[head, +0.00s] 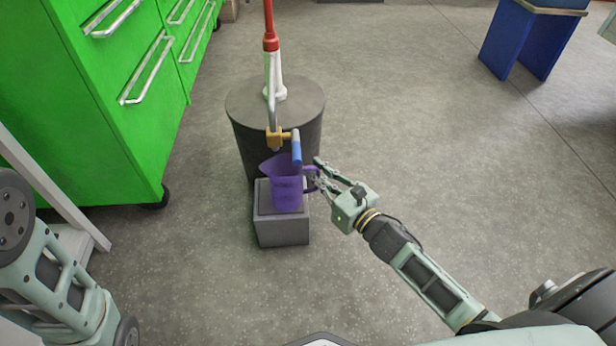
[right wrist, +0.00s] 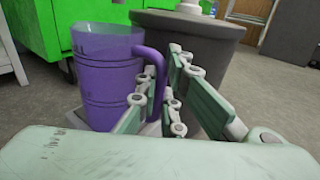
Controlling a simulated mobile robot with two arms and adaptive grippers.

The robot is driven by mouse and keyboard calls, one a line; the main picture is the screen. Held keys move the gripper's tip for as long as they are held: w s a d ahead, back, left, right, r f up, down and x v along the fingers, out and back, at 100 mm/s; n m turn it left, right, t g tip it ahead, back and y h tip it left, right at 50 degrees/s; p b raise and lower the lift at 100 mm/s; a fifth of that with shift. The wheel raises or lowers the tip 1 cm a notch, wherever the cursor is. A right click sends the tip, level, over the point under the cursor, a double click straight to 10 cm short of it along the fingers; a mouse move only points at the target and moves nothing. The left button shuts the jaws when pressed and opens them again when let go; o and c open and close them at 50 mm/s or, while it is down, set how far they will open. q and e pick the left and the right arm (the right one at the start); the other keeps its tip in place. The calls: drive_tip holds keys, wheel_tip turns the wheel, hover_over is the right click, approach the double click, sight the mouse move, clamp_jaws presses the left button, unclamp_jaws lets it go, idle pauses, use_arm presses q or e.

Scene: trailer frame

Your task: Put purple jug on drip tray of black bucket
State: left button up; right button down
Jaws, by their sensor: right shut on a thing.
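The purple jug (head: 287,188) stands upright at the grey box-like drip tray (head: 283,230), in front of the black bucket (head: 242,122). It appears to rest on the tray's top, below the bucket's tap with its blue handle (head: 296,148). My right gripper (head: 317,178) is shut on the jug's handle from the right. In the right wrist view the jug (right wrist: 105,80) is upright and its handle (right wrist: 158,75) lies between the fingers; the bucket (right wrist: 215,60) is behind. The jug's base is hidden there. My left arm shows at the left edge, its gripper out of frame.
A green drawer cabinet (head: 95,85) on casters stands at the left. A red and white pump (head: 272,60) rises from the bucket lid. A blue stand (head: 525,40) is at the far right. The floor right of the bucket is clear.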

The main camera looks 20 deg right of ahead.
drive_tip(key=shift+w+a, duration=0.1)
drive_tip(key=shift+w, duration=0.25)
drive_tip(key=w+b, duration=0.2)
drive_tip(key=w+a+f, duration=0.1)
drive_tip(key=shift+b, duration=0.4)
drive_tip(key=shift+f, duration=0.25)
drive_tip(key=shift+f+b, duration=0.15)
drive_tip(key=shift+b, duration=0.2)
drive_tip(key=c, duration=1.9)
unclamp_jaws()
